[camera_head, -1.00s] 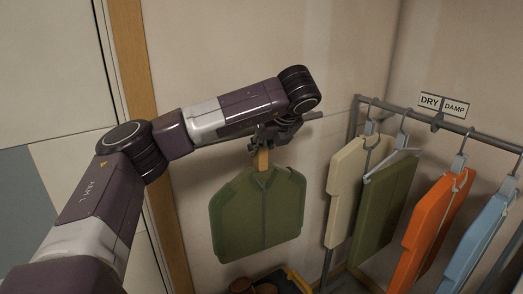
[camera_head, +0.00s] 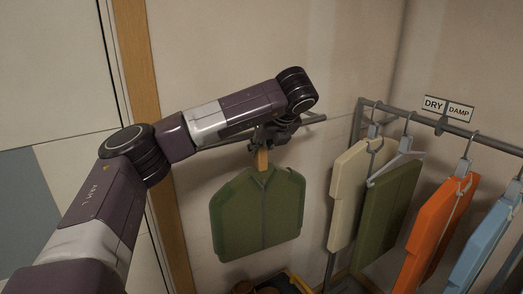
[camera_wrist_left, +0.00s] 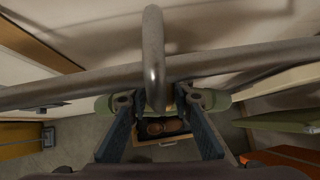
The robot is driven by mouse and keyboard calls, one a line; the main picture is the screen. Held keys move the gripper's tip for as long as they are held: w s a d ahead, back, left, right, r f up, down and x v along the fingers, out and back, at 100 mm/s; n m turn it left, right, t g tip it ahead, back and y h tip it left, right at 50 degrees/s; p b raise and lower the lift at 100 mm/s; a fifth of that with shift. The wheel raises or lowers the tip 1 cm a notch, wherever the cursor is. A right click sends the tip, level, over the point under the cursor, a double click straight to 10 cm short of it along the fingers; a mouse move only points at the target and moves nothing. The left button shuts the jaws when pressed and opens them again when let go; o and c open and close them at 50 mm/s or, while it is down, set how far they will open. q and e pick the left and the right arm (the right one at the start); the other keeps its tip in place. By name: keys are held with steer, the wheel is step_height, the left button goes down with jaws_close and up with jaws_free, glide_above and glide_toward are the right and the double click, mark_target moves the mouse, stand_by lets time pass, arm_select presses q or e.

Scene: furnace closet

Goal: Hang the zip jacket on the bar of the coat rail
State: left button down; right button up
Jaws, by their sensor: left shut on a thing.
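The green zip jacket (camera_head: 257,215) hangs upright below my left gripper (camera_head: 270,135), on a hanger with a wooden neck (camera_head: 263,159). The gripper is shut at the top of this hanger. In the left wrist view the fingers (camera_wrist_left: 163,122) flank the base of a grey metal hook (camera_wrist_left: 153,55). The bar of the coat rail (camera_wrist_left: 255,57) crosses that view and the hook overlaps it; I cannot tell whether the hook rests on it. In the head view a bar section (camera_head: 315,119) shows beside the gripper, partly hidden by my arm. My right gripper is out of view.
On the rail's right-hand section hang a cream garment (camera_head: 348,190), a dark green one (camera_head: 387,215), an orange one (camera_head: 440,225) and a blue one (camera_head: 490,240). DRY (camera_head: 433,104) and DAMP (camera_head: 459,112) signs sit above. A tray with brown items (camera_head: 268,289) is below the jacket.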

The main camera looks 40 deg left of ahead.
arm_select(q)
steer(key=shift+a+b, duration=0.1)
steer(key=shift+b, duration=0.25)
stand_by(0.6)
steer(key=shift+a+f+b, duration=0.1)
steer(key=shift+f+b, duration=1.5)
steer(key=shift+b, duration=0.1)
stand_by(0.4)
steer(key=shift+w+b, duration=0.1)
steer(key=shift+b, duration=0.2)
stand_by(0.4)
steer(key=c, duration=1.6)
jaws_free()
steer(key=v, duration=1.2)
